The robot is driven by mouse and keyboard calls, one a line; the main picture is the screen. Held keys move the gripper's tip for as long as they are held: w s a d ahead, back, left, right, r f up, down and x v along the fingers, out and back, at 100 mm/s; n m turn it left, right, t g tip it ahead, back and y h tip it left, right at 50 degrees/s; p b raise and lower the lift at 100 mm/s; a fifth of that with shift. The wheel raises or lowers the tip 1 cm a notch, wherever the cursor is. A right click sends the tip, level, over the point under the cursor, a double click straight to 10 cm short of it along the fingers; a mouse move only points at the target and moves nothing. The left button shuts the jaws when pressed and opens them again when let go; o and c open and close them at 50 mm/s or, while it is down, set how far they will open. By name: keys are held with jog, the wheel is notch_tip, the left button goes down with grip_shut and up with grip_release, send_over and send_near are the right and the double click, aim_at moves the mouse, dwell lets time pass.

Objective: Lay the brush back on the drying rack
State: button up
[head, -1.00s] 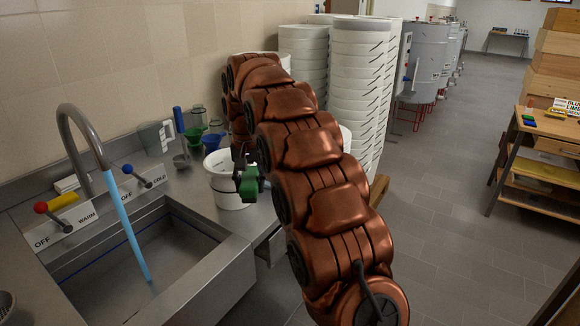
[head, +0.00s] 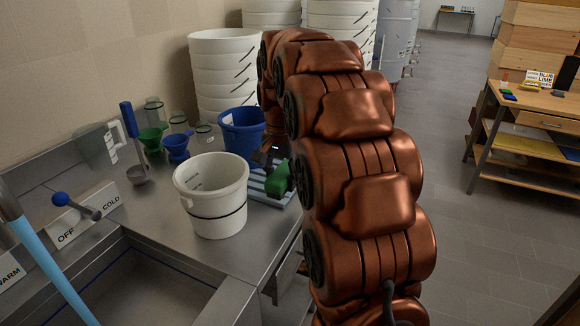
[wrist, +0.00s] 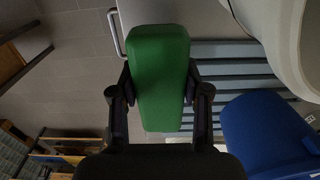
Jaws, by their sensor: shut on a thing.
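The green brush (head: 278,180) is held by my gripper (wrist: 160,92). In the wrist view the brush's green block (wrist: 158,70) lies between the two dark fingers, which are shut on its sides. No bristles show in either view. The drying rack (head: 285,198) is a grey-blue slatted frame on the counter, right of the white bucket; the brush and my arm hide part of it. In the wrist view its slats (wrist: 237,75) run behind and to the right of the brush. I cannot tell whether the brush touches the slats.
The white bucket (head: 212,205) stands close left of the rack, and a blue bucket (head: 242,128) is just behind it. Funnels, jars and a jug (head: 98,146) stand farther left. The counter's front edge (head: 268,262) is near, with open floor beyond.

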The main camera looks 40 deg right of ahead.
jog(key=w+d+p, duration=0.1)
jog(key=w+d, duration=0.2)
jog(key=w+d+f+p, duration=0.1)
jog(key=w+d, duration=0.2)
jog(key=d, duration=0.1)
jog(key=w+d, duration=0.3)
jog(key=shift+w+d+f+p, duration=0.2)
jog(key=shift+w+p, duration=0.1)
jog(key=shift+p, duration=0.1)
jog(key=shift+f+p, duration=0.5)
jog(key=shift+f, duration=1.3)
jog(key=shift+f, duration=0.1)
jog(key=o, duration=1.1)
jog(key=shift+r+p, duration=0.35)
jog(key=shift+r, duration=5.8)
